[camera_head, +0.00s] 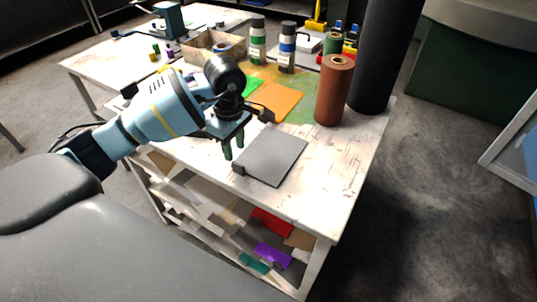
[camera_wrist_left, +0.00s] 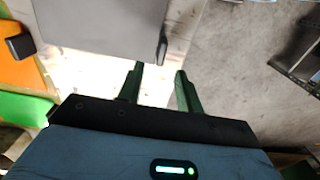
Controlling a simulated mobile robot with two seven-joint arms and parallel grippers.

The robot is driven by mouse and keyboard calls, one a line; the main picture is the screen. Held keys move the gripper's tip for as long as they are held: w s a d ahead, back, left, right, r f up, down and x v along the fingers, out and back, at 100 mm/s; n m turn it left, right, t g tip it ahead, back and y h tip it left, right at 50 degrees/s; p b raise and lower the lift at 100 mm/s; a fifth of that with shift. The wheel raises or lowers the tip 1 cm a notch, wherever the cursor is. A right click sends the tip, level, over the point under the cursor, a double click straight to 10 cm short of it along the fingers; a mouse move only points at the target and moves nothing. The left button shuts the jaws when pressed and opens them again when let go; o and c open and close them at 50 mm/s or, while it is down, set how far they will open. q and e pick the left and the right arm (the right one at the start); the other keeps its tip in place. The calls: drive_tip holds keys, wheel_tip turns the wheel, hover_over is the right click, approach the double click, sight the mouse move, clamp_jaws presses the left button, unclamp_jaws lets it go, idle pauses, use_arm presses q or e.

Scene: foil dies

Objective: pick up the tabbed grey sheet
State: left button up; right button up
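The tabbed grey sheet (camera_head: 275,155) lies flat on the worn white table near its front edge. Its small black tab (camera_head: 238,168) is on the front left side. In the left wrist view the grey sheet (camera_wrist_left: 100,20) fills the upper left, and its tab (camera_wrist_left: 162,48) shows just ahead of the fingertips, roughly in line with the gap. My left gripper (camera_head: 233,148) points down beside the tab, with green fingers. In the wrist view its fingers (camera_wrist_left: 159,70) are apart with nothing between them. My right gripper is not in view.
Orange (camera_head: 278,100) and green (camera_head: 251,86) sheets lie behind the grey one; a dark block (camera_wrist_left: 18,46) shows by the orange one. A brown roll (camera_head: 334,90) and a tall black cylinder (camera_head: 385,50) stand at right. Bottles (camera_head: 258,40) and a cardboard box (camera_head: 200,47) are farther back.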

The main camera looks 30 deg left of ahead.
sight(238, 164)
use_arm(q)
drive_tip(key=shift+s+d+f+p, duration=0.1)
drive_tip(key=shift+d+f+p, duration=0.05)
drive_tip(key=shift+f, duration=1.2)
drive_tip(key=shift+d+f+p, duration=0.15)
drive_tip(key=shift+f, duration=1.2)
clamp_jaws()
